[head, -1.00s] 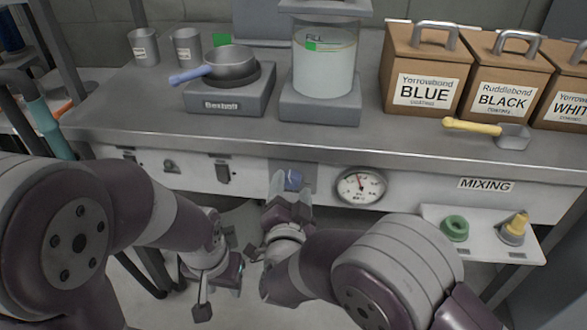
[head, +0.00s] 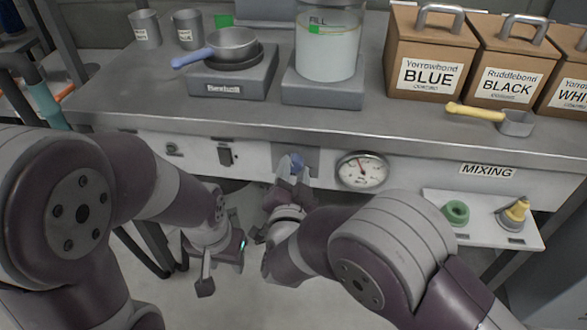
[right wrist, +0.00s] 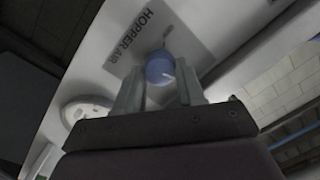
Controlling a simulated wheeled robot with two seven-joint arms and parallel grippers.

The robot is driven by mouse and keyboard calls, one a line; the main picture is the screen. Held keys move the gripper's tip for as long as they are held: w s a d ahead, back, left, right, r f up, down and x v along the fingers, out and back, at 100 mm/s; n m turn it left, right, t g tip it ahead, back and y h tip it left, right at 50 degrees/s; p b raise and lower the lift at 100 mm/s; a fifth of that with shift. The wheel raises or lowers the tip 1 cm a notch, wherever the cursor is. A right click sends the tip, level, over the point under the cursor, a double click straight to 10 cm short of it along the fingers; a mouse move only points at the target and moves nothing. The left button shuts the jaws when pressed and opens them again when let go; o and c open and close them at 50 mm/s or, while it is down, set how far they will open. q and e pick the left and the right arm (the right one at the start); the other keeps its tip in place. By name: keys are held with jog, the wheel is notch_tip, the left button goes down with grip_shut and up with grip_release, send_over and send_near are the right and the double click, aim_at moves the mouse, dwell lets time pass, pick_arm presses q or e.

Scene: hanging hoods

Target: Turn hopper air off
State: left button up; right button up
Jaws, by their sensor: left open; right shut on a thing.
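The hopper air control is a round blue knob (head: 291,163) on a grey plate in the front panel under the bench top. In the right wrist view the blue knob (right wrist: 160,68) sits beside the printed words HOPPER AIR on its grey plate (right wrist: 150,38), with a light mark on its face. My right gripper (head: 290,182) is at the knob, and its fingers (right wrist: 158,85) stand on both sides of it, shut on it. The fingers partly hide the knob in the head view. My left gripper (head: 222,268) hangs low in front of the bench, open and empty, away from the panel.
A pressure gauge (head: 362,170) is just right of the knob. A black switch (head: 225,154) is to the left. A small shelf (head: 478,232) with a green ring and a yellow-tipped part juts out at right. A pan, beaker and boxes stand on the bench (head: 270,118).

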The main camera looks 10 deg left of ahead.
jog(key=n+p, duration=0.6)
jog(key=p, duration=0.1)
jog(key=n+p, duration=0.4)
jog(key=shift+a+r+g+h, duration=0.1)
jog(key=shift+r+g+h, duration=0.2)
jog(key=shift+g, duration=0.1)
jog(key=n+p, duration=0.5)
jog(key=n, duration=0.1)
jog(key=shift+a+f+h, duration=0.1)
jog(key=shift+h, duration=0.2)
jog(key=shift+f+n+p, duration=0.1)
jog(key=shift+n+p, duration=0.6)
jog(key=shift+n, duration=0.7)
jog(key=o, duration=1)
jog(key=shift+o, duration=0.2)
